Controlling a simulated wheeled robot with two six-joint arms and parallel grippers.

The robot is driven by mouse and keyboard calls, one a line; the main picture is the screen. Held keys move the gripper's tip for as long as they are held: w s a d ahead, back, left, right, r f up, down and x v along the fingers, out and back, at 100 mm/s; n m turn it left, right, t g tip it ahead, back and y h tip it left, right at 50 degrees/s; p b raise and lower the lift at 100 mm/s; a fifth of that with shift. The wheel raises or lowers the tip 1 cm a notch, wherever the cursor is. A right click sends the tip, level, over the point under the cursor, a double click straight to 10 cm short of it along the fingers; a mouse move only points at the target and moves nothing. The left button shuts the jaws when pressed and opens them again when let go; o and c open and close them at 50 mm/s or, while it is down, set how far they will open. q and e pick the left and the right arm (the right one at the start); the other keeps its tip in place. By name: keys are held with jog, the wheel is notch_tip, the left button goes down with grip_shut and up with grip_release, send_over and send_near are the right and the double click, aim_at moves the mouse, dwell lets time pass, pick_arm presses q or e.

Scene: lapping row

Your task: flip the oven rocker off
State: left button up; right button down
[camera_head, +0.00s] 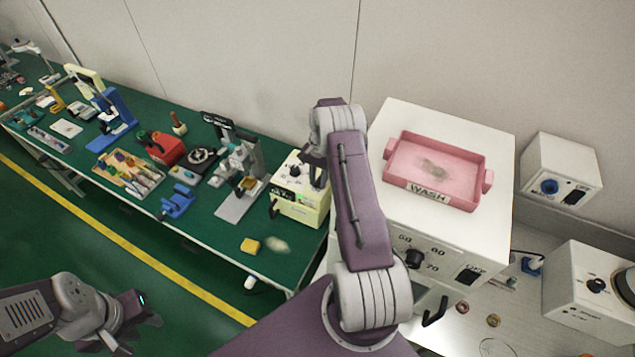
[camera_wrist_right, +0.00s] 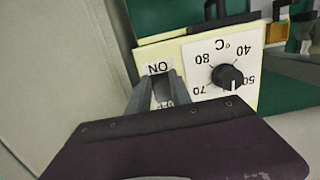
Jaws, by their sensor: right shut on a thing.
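A pale yellow box (camera_head: 300,205) with a dial stands at the right end of the green bench. In the right wrist view, its panel has a black dial (camera_wrist_right: 228,77) marked in °C and a dark rocker (camera_wrist_right: 162,92) with ON at one end; the other label is mostly covered. My right gripper (camera_head: 312,178) is at this box; its fingers (camera_wrist_right: 160,88) are shut on the rocker. A large white box (camera_head: 445,125) also has a temperature dial (camera_head: 414,258) and a black rocker (camera_head: 468,274). My left gripper (camera_head: 142,330) is open and empty, above the floor.
A pink WASH tray (camera_head: 430,196) sits on the large white box. Smaller white boxes with knobs (camera_head: 560,170) stand at the right. Green floor beside the yellow line (camera_head: 130,255) is clear.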

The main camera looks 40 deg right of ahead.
jog(key=shift+w+d+f+y+b, duration=0.15)
jog(key=shift+d+f+y+b, duration=0.1)
jog(key=shift+y+b, duration=0.35)
jog(key=shift+r+g+b, duration=0.3)
jog(key=shift+g+b, duration=0.1)
jog(key=c, duration=1.2)
grip_release()
jog(key=shift+o, duration=0.2)
jog(key=shift+r, duration=0.1)
jog(key=p+v, duration=0.6)
jog(key=v, duration=0.3)
jog(key=shift+d, duration=0.25)
